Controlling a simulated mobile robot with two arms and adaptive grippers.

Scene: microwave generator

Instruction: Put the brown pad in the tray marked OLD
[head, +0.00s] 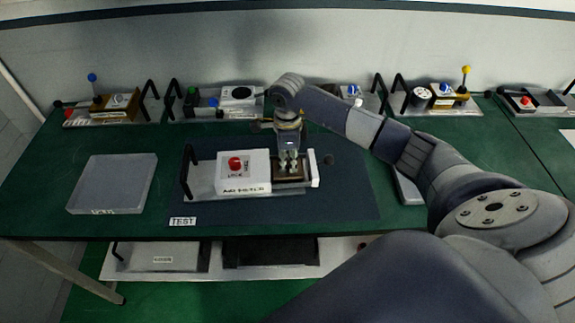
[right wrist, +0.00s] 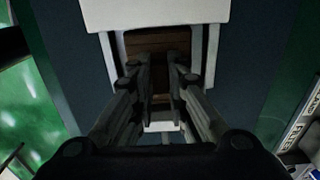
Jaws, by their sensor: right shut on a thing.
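The brown pad (right wrist: 158,42) shows in the right wrist view as a brown slatted piece in the open bay of the white unit. In the head view the white unit (head: 232,184) with a red button stands on the dark mat, and the pad is mostly hidden by my gripper. My right gripper (head: 289,166) points down into the bay at the unit's right end; its fingers (right wrist: 163,72) are shut on the pad. A grey tray (head: 112,180) lies at the left of the table; its front label is too small to read. My left gripper is not in view.
The dark mat (head: 345,195) carries a TEST label (head: 183,221). Another tray (head: 408,188) is partly hidden behind my right arm. Several generator units line the table's back edge. Green table between grey tray and mat is clear. A lower shelf (head: 335,262) holds more units.

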